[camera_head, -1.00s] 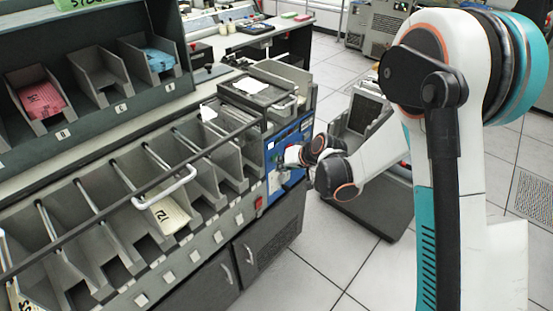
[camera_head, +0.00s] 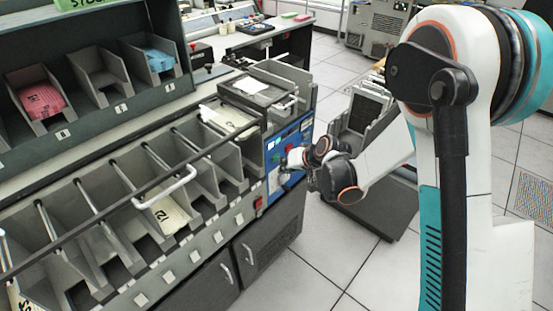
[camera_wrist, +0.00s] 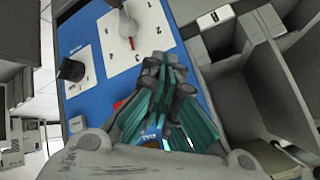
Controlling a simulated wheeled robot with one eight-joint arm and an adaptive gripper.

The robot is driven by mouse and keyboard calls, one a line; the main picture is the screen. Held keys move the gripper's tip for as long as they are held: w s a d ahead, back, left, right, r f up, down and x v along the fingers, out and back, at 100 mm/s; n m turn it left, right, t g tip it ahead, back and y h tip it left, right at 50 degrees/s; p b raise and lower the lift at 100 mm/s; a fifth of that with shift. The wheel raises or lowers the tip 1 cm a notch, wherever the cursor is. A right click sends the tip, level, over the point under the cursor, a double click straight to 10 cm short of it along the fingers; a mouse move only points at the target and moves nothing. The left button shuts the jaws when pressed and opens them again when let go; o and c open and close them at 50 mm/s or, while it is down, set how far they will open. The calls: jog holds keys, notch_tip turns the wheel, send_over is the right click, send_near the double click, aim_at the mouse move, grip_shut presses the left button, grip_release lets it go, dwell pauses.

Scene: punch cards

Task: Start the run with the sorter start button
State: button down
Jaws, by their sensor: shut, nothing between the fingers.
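The sorter's blue control panel (camera_head: 304,127) is on the right end of the long grey card sorter. My gripper (camera_head: 284,160) is shut and empty, close in front of this panel. In the wrist view the closed fingers (camera_wrist: 163,66) lie over the blue panel (camera_wrist: 88,27), which carries a black knob (camera_wrist: 72,68), a white dial plate (camera_wrist: 152,22) with a red pointer, a red part (camera_wrist: 119,104) beside the fingers and a pale button (camera_wrist: 77,124). I cannot tell which control is the start button, or whether the fingertips touch the panel.
The sorter's pockets (camera_head: 205,172) run left of the panel; one holds a card stack (camera_head: 163,214) marked 12. Pale cards (camera_head: 228,118) lie near the sorter's right end. A rack (camera_head: 62,133) with pink and blue cards stands behind. A dark cart (camera_head: 372,208) stands to the right.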

jog(key=shift+s+d, duration=0.1)
jog(key=shift+d, duration=0.05)
jog(key=s+d, duration=0.1)
jog(key=d, duration=0.1)
jog(key=s+d, duration=0.1)
jog(key=s, duration=0.1)
jog(key=shift+d, duration=0.4)
dwell(0.6)
jog(key=s+d+r+m+h, duration=0.1)
jog(key=s+d+r+h, duration=0.1)
jog(key=s+d+r, duration=0.65)
jog(key=s+d+r+h, duration=0.2)
jog(key=s+d+r, duration=0.3)
jog(key=s+r, duration=0.55)
jog(key=s+d+r+t+h, duration=0.1)
jog(key=s+d, duration=0.3)
jog(key=s, duration=0.6)
jog(key=shift+d+r+m+h, duration=0.25)
jog(key=shift+d+m+h, duration=0.15)
jog(key=shift+h, duration=0.3)
